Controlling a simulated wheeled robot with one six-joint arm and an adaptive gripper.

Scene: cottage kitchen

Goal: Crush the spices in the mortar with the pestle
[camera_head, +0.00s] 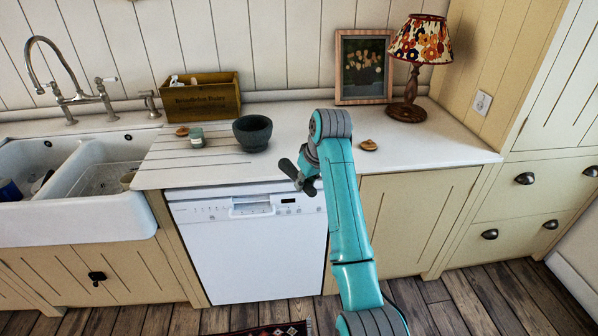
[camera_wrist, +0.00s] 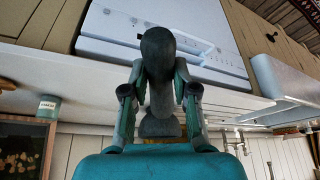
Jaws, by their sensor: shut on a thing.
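The dark grey stone mortar (camera_head: 252,138) stands upright on the white counter, left of my arm. Its inside is too dark to tell what it holds. My gripper (camera_head: 306,176) is near the counter's front edge, in front and to the right of the mortar, apart from it. It is shut on a dark pestle (camera_head: 290,169). In the wrist view my gripper (camera_wrist: 160,92) has its two fingers on either side of the pestle (camera_wrist: 158,52), whose rounded end points up in that picture.
A small jar (camera_head: 196,138) and a brown piece (camera_head: 182,131) lie left of the mortar. A wooden box (camera_head: 205,98) stands behind. A framed picture (camera_head: 363,66), a lamp (camera_head: 408,105) and another brown piece (camera_head: 368,145) are to the right. The sink (camera_head: 95,195) is far left.

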